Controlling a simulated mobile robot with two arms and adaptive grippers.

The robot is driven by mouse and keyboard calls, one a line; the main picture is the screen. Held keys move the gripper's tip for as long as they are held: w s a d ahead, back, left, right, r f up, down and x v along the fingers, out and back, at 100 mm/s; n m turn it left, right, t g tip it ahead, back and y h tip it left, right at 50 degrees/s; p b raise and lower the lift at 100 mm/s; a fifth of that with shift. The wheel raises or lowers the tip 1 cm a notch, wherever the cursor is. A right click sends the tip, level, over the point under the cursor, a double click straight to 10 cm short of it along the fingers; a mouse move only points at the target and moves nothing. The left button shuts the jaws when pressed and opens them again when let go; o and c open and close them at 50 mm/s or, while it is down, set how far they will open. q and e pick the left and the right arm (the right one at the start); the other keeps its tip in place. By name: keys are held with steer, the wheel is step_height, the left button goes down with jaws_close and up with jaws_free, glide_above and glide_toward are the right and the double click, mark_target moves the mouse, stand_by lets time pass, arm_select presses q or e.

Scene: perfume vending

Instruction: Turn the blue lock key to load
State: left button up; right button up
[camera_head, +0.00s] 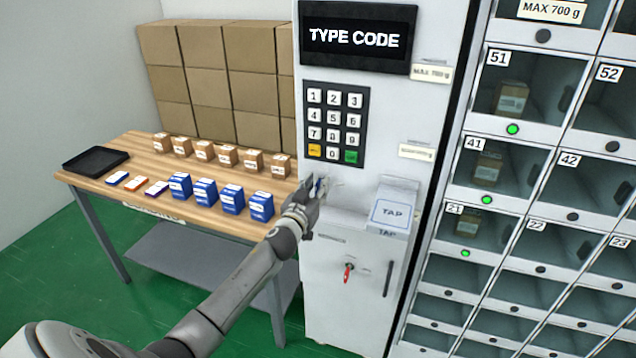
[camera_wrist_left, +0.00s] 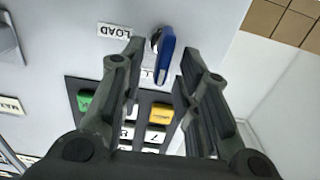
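The blue lock key (camera_wrist_left: 165,56) sticks out of the machine's white front panel. In the left wrist view it lies between my two fingertips, with a gap on either side. A LOAD label (camera_wrist_left: 120,31) is beside the key, upside down in that view. My left gripper (camera_head: 312,192) is open at the panel, below the keypad, its fingers on either side of the key. In the head view the gripper largely hides the key. My right gripper is not in view.
The keypad (camera_head: 335,123) is above the gripper and the TAP reader (camera_head: 392,211) juts out to its right. A red key (camera_head: 348,272) is lower on the panel. A wooden table (camera_head: 150,150) with several small boxes stands to the left.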

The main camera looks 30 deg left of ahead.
arm_select(q)
steer(key=shift+x, duration=0.75)
jaws_close()
